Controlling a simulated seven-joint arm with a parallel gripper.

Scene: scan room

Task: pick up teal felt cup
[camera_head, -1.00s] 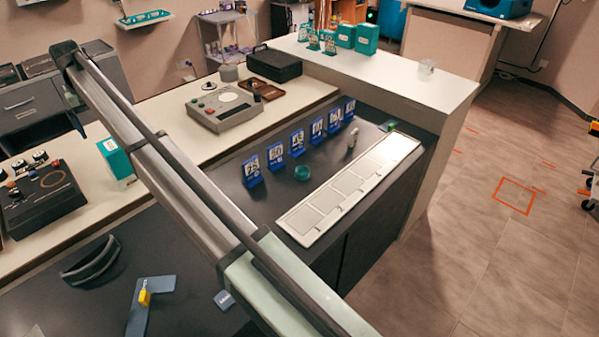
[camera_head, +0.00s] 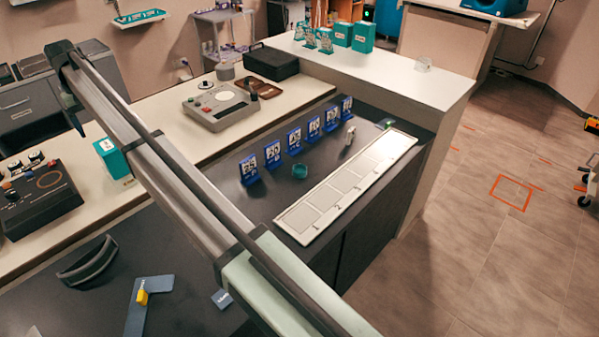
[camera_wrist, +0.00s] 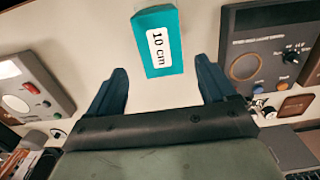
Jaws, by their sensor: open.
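The teal felt cup (camera_head: 300,171) is small and round and stands on the dark counter, between the row of blue number cards and the white segmented strip. Nothing is in it that I can make out. My gripper shows in the wrist view (camera_wrist: 158,92) with its two dark fingers wide apart and nothing between them. It faces the cream bench, where a teal box labelled "10 cm" (camera_wrist: 160,45) lies ahead of the fingers. The cup is not in the wrist view. In the head view my arm crosses from lower right to upper left, well away from the cup.
Several blue number cards (camera_head: 273,155) stand behind the cup. The white strip (camera_head: 350,183) lies in front of it, with a small pale upright object (camera_head: 350,135) nearby. Consoles (camera_head: 217,107) sit on the cream bench. A raised white counter (camera_head: 400,75) borders the back right.

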